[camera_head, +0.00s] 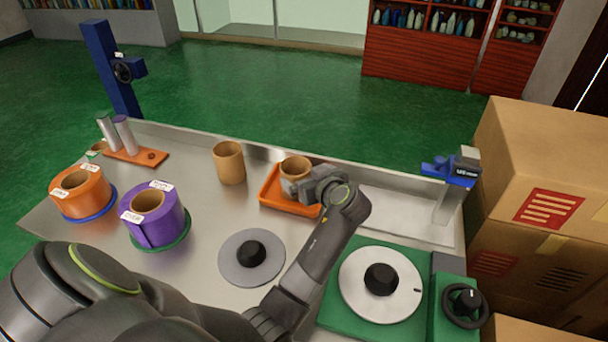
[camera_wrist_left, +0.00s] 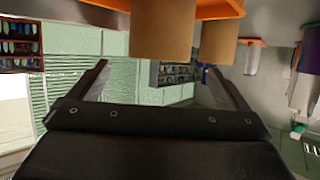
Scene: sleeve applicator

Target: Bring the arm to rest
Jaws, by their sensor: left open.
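My left gripper (camera_head: 296,187) is over the near edge of the orange tray (camera_head: 268,202) in the head view, close to a brown cardboard sleeve (camera_head: 296,165) that stands in the tray. The left wrist view shows the same gripper (camera_wrist_left: 160,72) with its two fingers spread and nothing between them. That view is upside down. Two brown tubes (camera_wrist_left: 163,30) and an orange edge (camera_wrist_left: 220,9) show at its top. Whether the gripper touches the tray or sleeve is hard to tell. My right gripper is not in view.
A second brown sleeve (camera_head: 228,163) stands left of the tray. A purple roll (camera_head: 155,217) and an orange roll (camera_head: 80,193) are at left. A grey disc (camera_head: 252,258) and a green turntable unit (camera_head: 340,308) are nearer. A blue-headed stand (camera_head: 449,169) and cardboard boxes (camera_head: 550,150) are at right.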

